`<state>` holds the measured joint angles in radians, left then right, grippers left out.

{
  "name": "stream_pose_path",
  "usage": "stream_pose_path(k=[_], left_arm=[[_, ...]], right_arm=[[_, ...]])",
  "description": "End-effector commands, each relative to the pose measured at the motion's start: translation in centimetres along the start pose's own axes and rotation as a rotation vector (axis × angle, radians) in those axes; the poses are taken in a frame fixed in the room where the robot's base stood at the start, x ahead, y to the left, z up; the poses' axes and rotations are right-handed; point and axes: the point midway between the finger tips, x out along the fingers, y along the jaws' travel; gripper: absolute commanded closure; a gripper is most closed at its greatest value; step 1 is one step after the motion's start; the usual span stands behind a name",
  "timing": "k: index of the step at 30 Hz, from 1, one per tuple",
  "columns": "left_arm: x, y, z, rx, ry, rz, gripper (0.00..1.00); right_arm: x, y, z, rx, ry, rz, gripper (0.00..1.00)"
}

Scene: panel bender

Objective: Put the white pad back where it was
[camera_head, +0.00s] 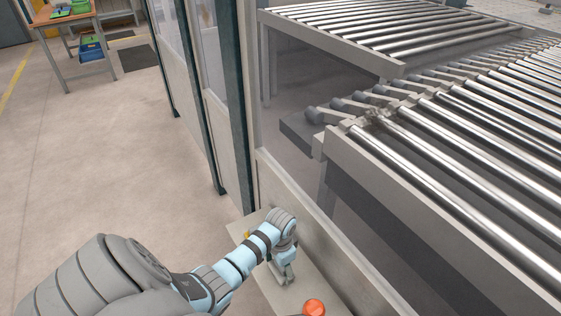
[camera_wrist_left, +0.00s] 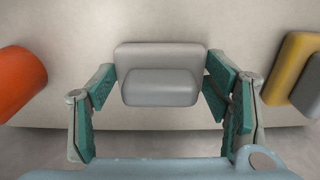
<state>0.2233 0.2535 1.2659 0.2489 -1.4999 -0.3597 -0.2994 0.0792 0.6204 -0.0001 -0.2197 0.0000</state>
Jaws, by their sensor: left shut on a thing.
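The white pad (camera_wrist_left: 160,90) shows pale grey in the left wrist view, as a rounded block in front of a wider rounded plate of the same colour. I cannot tell whether the block and the plate are one piece. My left gripper (camera_wrist_left: 160,84) has its green-padded fingers on either side of it and is shut on it. In the head view my left gripper (camera_head: 287,273) points down at the narrow beige ledge (camera_head: 255,228) beside the machine. The pad itself is hidden there. My right gripper is not in view.
A red-orange knob (camera_wrist_left: 20,80) is to the left in the wrist view and also shows in the head view (camera_head: 314,307). A yellow block (camera_wrist_left: 288,67) is to the right. A roller conveyor (camera_head: 440,150) fills the right side; open floor (camera_head: 90,160) lies left.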

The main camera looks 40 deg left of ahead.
Motion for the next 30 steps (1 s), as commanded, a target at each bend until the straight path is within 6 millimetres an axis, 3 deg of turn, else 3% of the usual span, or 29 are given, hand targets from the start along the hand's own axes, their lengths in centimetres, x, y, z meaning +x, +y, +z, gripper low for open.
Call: stream_pose_path(k=[2,3,6,17,20,30], left_arm=[[0.1,0.0,0.0,0.0,0.0,0.0,0.56],[0.1,0.0,0.0,0.0,0.001,0.0,0.23],[0.1,0.0,0.0,0.0,0.001,0.0,0.1],[-0.3,0.0,0.0,0.0,0.0,0.0,0.1],[-1.9,0.0,-0.1,0.0,0.002,-0.001,0.1],[-10.8,0.0,-0.1,0.0,0.003,0.0,0.1]], right_arm=[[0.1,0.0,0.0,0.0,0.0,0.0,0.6],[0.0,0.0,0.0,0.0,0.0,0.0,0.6],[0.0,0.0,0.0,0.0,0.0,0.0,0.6],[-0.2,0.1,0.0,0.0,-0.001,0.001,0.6],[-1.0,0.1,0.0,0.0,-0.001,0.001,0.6],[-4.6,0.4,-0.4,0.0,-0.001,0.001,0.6]])
